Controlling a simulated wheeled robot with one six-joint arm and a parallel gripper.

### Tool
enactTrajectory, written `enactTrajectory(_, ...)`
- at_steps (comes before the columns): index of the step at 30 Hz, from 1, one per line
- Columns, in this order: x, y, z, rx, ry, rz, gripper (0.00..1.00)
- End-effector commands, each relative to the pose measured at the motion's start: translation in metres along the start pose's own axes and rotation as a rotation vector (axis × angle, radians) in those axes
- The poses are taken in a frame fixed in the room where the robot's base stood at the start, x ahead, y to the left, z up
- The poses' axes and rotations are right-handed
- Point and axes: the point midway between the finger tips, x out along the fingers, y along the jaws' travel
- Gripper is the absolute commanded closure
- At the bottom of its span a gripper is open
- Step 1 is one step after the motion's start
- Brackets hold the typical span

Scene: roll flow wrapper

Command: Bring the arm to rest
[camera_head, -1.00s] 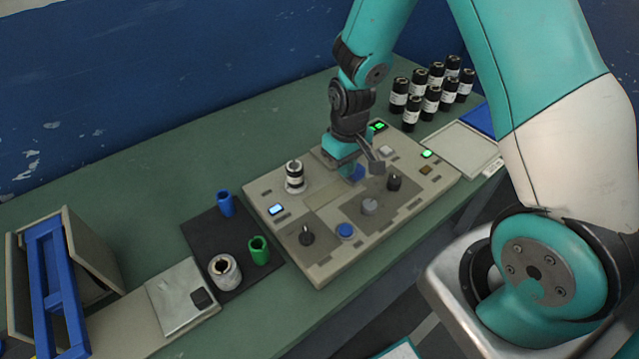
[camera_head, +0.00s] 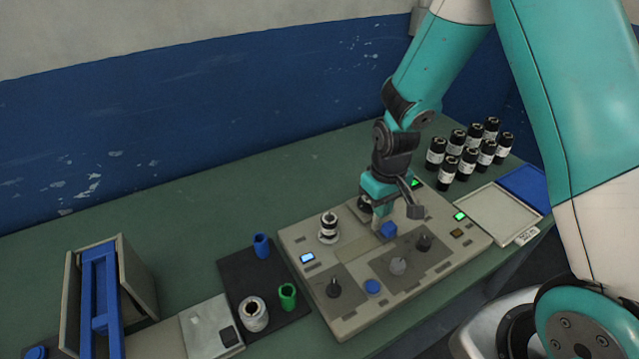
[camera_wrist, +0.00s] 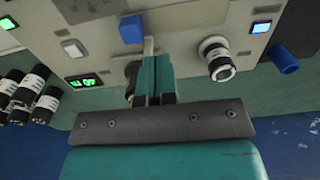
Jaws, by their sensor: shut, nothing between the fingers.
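My gripper (camera_head: 377,222) is shut and empty. It points down over the back middle part of the grey control panel (camera_head: 352,252), close to a blue block-shaped button (camera_head: 388,229). In the wrist view the closed teal fingers of my gripper (camera_wrist: 150,48) reach toward the panel beside the blue button (camera_wrist: 131,29). I cannot tell whether the tips touch the panel. A dark round part (camera_wrist: 131,82) is partly hidden behind the fingers.
A black-and-white roll (camera_head: 328,228) stands on the panel left of my gripper. Several black bottles (camera_head: 447,172) stand at the back right, near a pale tray (camera_head: 490,214). A dark mat (camera_head: 240,270) with blue, green and grey cylinders lies left. Table behind the panel is clear.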

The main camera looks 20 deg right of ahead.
Motion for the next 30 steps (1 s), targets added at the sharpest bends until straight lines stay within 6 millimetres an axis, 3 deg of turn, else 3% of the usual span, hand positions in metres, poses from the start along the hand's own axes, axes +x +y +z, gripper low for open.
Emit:
enactTrajectory(5,-0.008,-0.004,0.0,-0.005,0.008,-0.008,1.0)
enactTrajectory(8,-0.033,-0.021,0.001,-0.024,0.03,-0.038,1.0)
enactTrajectory(11,-0.075,-0.049,0.01,-0.063,0.061,-0.093,1.0)
enactTrajectory(15,-0.139,-0.096,0.041,-0.146,0.099,-0.183,1.0)
enactTrajectory(21,-0.205,-0.147,0.108,-0.292,0.133,-0.283,1.0)
enactTrajectory(25,-0.226,-0.164,0.144,-0.367,0.144,-0.318,1.0)
enactTrajectory(30,-0.235,-0.172,0.167,-0.415,0.145,-0.336,1.0)
